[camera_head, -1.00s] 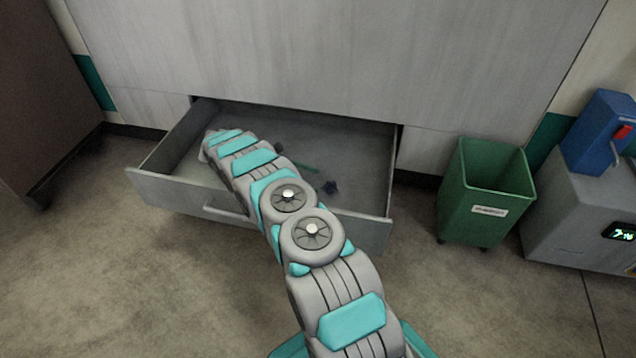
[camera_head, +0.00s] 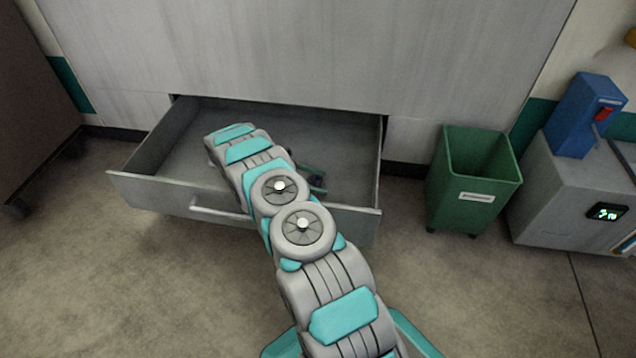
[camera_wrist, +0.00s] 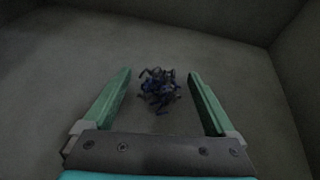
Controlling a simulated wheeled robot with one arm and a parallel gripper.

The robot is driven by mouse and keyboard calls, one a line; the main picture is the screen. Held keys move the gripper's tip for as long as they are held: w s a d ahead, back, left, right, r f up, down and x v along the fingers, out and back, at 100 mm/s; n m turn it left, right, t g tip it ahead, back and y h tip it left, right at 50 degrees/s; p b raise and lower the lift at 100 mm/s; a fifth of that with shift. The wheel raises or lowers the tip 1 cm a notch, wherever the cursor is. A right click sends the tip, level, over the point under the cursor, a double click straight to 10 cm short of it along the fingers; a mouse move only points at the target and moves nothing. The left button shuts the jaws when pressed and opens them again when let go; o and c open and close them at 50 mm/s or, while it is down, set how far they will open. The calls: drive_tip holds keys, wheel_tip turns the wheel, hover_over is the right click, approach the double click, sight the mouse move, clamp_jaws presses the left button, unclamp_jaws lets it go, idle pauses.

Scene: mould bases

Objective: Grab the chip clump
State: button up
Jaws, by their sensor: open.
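The chip clump (camera_wrist: 159,88) is a small tangle of dark blue-grey curls on the drawer floor. In the wrist view it lies between the two green fingers of my gripper (camera_wrist: 159,75), with a gap on each side. The fingers are open and hold nothing. In the head view my arm hides most of the gripper; a green finger shows beside the partly visible clump (camera_head: 318,180). The clump is inside the open grey drawer (camera_head: 160,206), near its front wall.
The drawer's walls stand around my gripper, and its front panel has a bar handle. A green bin (camera_head: 473,190) stands on the floor to the right. Beyond it is a grey cabinet (camera_head: 560,205) with a blue device (camera_head: 585,115) on top. The floor in front is clear.

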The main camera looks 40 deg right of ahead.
drive_tip(key=c, duration=1.4)
